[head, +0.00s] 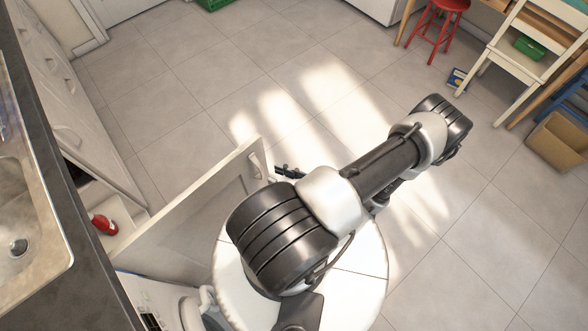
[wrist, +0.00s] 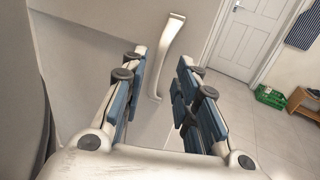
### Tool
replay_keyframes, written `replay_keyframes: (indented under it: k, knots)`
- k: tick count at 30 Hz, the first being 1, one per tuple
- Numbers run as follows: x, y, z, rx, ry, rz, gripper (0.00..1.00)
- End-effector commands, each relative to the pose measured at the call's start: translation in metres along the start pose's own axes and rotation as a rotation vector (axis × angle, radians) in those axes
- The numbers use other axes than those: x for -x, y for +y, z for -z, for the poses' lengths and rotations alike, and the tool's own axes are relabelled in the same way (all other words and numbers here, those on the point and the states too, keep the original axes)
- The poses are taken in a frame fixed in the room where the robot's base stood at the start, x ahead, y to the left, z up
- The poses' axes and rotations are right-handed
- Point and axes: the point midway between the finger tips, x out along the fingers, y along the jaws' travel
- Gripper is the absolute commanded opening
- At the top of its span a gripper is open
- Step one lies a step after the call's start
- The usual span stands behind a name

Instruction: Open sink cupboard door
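The sink cupboard door (head: 200,215) is a pale panel standing swung out from the counter front, so the cupboard is open. Its light curved handle (head: 256,165) is near the door's free edge. In the wrist view the handle (wrist: 167,50) rises between the two fingertips as seen, and the door face (wrist: 90,60) lies to the left. My gripper (head: 289,171) is just right of the handle in the head view. In the wrist view its blue-padded fingers (wrist: 163,62) are apart, with gaps to the handle. My arm hides part of the gripper.
A red item (head: 103,224) is inside the open cupboard, below the sink (head: 25,215). A white appliance (head: 160,300) stands beside the cupboard. A red stool (head: 436,25) and a pale chair (head: 525,50) are at upper right. The tiled floor (head: 220,80) beyond the door is clear.

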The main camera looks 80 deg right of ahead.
Motion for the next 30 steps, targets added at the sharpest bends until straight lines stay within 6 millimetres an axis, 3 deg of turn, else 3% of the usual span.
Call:
replay_keyframes:
  k: [3,9,30]
  knots:
    - [0.023,-0.001,0.000,0.002,0.002,0.005,0.28]
    - [0.044,0.000,0.000,0.001,0.001,0.002,0.28]
    - [0.046,0.000,-0.001,0.003,0.003,-0.009,0.28]
